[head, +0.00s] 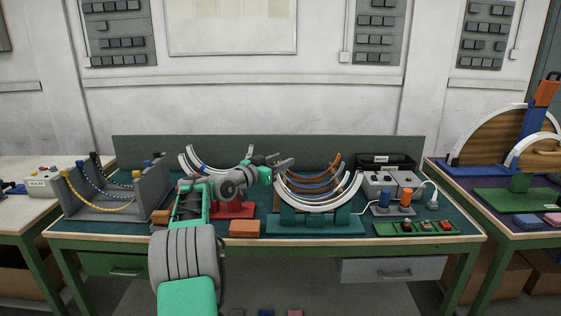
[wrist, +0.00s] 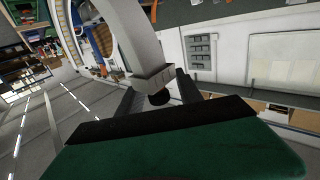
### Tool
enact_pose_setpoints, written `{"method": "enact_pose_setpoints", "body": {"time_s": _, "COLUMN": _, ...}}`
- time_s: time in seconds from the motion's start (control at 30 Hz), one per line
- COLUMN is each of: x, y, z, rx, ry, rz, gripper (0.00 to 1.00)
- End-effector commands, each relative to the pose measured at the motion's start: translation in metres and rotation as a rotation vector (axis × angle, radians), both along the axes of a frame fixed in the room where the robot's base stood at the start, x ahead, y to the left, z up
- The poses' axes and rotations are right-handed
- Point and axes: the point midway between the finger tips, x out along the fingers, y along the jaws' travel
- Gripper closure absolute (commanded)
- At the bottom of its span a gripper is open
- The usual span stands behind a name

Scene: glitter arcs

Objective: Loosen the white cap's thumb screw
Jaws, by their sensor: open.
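In the wrist view a white arc (wrist: 128,30) comes down to a pale block-shaped cap (wrist: 152,77) at its end. A dark round thumb screw (wrist: 160,97) sticks out of the cap toward my palm. My gripper (wrist: 156,86) is open, with one finger on each side of the screw; I cannot tell whether either finger touches it. In the head view my gripper (head: 287,161) is at the upper left end of the white arc (head: 318,205), which rests in a teal stand (head: 315,224). The cap is too small or hidden to make out there.
Orange and blue arcs stand behind the white one. A red stand (head: 234,211) with more arcs is to the left, behind my arm. An orange block (head: 244,228) lies at the bench front. A grey box (head: 388,184) and a green button panel (head: 415,228) are at right.

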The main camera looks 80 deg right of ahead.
Motion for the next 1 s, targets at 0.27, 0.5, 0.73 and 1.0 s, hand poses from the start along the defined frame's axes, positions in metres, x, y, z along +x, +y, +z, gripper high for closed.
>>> {"method": "enact_pose_setpoints", "body": {"time_s": 0.27, "x": 0.0004, "y": 0.0005, "z": -0.0002, "rx": 0.001, "ry": 0.0, "rz": 0.0, "gripper": 0.7}}
{"method": "enact_pose_setpoints", "body": {"time_s": 0.5, "x": 0.0006, "y": 0.0006, "z": -0.0002, "rx": 0.001, "ry": 0.0, "rz": 0.0, "gripper": 0.9}}
{"method": "enact_pose_setpoints", "body": {"time_s": 0.73, "x": 0.0007, "y": 0.0006, "z": -0.0003, "rx": 0.001, "ry": 0.0, "rz": 0.001, "gripper": 1.0}}
{"method": "enact_pose_setpoints", "body": {"time_s": 1.0, "x": 0.0006, "y": 0.0006, "z": -0.0021, "rx": 0.001, "ry": 0.0, "rz": 0.01, "gripper": 1.0}}
